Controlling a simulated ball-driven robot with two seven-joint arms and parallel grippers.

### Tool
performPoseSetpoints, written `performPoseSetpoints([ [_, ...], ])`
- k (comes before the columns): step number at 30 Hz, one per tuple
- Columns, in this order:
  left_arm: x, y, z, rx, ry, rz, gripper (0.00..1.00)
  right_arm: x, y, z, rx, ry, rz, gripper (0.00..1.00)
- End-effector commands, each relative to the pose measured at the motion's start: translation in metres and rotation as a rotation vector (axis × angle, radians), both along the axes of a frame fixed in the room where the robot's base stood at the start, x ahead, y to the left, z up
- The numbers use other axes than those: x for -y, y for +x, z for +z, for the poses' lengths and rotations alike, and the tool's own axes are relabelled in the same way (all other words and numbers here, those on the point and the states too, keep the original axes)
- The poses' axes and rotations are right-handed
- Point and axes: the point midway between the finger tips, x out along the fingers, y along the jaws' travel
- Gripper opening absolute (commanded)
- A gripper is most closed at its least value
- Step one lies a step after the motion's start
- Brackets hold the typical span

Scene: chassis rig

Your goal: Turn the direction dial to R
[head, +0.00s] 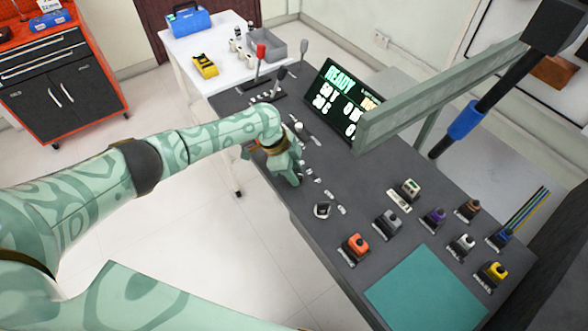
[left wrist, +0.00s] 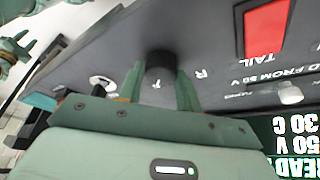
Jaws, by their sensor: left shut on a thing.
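The direction dial (left wrist: 160,66) is a dark round knob on the grey console, seen in the left wrist view between my fingers. My left gripper (left wrist: 160,88) is shut on it, one finger on each side. A white letter R (left wrist: 201,74) is printed just right of the knob, and another mark (left wrist: 156,84) shows between the fingers. Which way the dial points cannot be told. In the head view my left gripper (head: 294,178) reaches down to the console and hides the dial. A green shape at the wrist view's upper left may be my right gripper; its jaws are unclear.
The lit READY display (head: 342,100) stands behind the dial area. Levers, one with a red top (head: 260,52), stand at the console's far left. An orange block (head: 354,247) and several other coloured blocks sit on the right half, near a teal mat (head: 425,292).

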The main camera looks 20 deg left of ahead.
Motion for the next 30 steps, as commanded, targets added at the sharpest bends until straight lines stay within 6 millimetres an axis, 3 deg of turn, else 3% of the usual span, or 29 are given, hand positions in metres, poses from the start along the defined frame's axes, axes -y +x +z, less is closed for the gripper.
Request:
performPoseSetpoints([
  [8,0.001,-0.002,0.005,0.0,-0.002,0.162,0.12,-0.002,0.004,0.024,0.011,0.003,-0.001,0.36],
  [30,0.005,-0.005,0.005,-0.001,-0.001,0.859,0.12,-0.003,0.015,0.102,0.035,0.003,0.0,0.36],
])
